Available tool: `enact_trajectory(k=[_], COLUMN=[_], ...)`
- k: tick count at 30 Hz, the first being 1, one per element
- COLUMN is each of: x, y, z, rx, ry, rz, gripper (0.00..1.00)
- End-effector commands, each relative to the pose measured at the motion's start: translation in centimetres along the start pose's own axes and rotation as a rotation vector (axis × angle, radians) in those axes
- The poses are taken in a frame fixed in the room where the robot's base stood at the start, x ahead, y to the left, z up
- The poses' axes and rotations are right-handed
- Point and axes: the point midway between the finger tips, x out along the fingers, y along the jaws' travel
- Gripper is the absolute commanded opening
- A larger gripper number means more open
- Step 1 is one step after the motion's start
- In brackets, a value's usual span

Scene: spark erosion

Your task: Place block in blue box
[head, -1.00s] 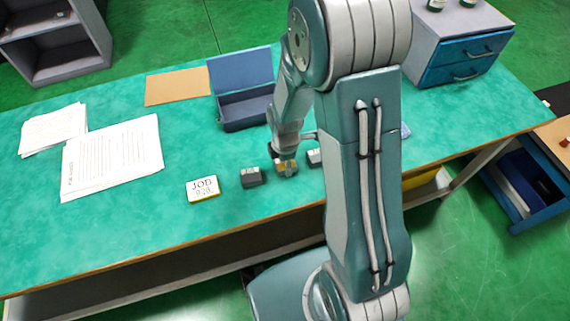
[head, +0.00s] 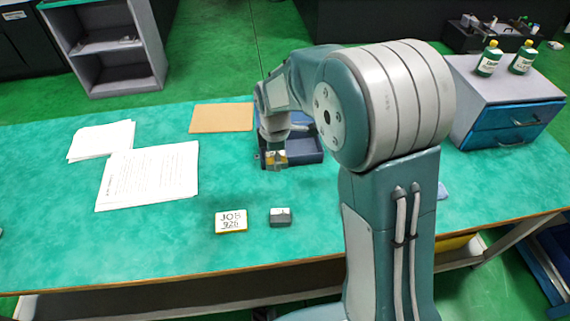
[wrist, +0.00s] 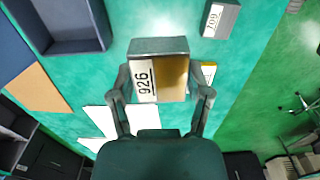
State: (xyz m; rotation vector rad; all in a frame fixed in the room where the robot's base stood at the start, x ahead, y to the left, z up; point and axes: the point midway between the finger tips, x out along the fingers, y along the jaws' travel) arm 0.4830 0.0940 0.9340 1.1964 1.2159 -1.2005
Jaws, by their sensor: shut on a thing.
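My gripper (wrist: 160,92) is shut on a block (wrist: 145,82) with a white label reading 926 and a tan-yellow face. In the head view my gripper (head: 275,164) holds this block (head: 277,155) near the front left corner of the open blue box (head: 308,158). My arm hides part of the box. In the wrist view the blue box (wrist: 80,46) lies at the upper left, apart from the held block, and the part of its inside in view looks empty. The exact height of the block over the table cannot be told.
A grey block (head: 280,218) stands beside a JOB 926 card (head: 231,222) near the front edge. A grey block labelled 709 (wrist: 220,18) shows in the wrist view. Papers (head: 150,178) and a tan sheet (head: 221,118) lie left. A drawer unit (head: 505,105) stands right.

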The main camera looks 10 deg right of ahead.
Motion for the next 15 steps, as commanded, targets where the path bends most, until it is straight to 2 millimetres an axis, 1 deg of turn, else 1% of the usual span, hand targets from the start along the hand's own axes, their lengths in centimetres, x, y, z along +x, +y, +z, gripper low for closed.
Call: enact_trajectory(k=[1,3,6,9,11,14,15], x=[-0.2,-0.4,-0.6,-0.6,-0.4,0.5,0.8], y=[0.3,0.5,0.6,0.8,1.4,3.0,3.8], z=[1.5,3.4,5.6,6.6,6.8,6.7,6.6], rx=[0.011,0.015,0.018,0.017,0.015,0.014,0.014], ry=[0.0,0.0,0.0,-0.001,-0.001,-0.001,-0.001], rz=[0.002,0.002,0.0,-0.001,-0.001,-0.003,-0.002], gripper=[0.03,0.03,0.03,0.03,0.03,0.03,0.03])
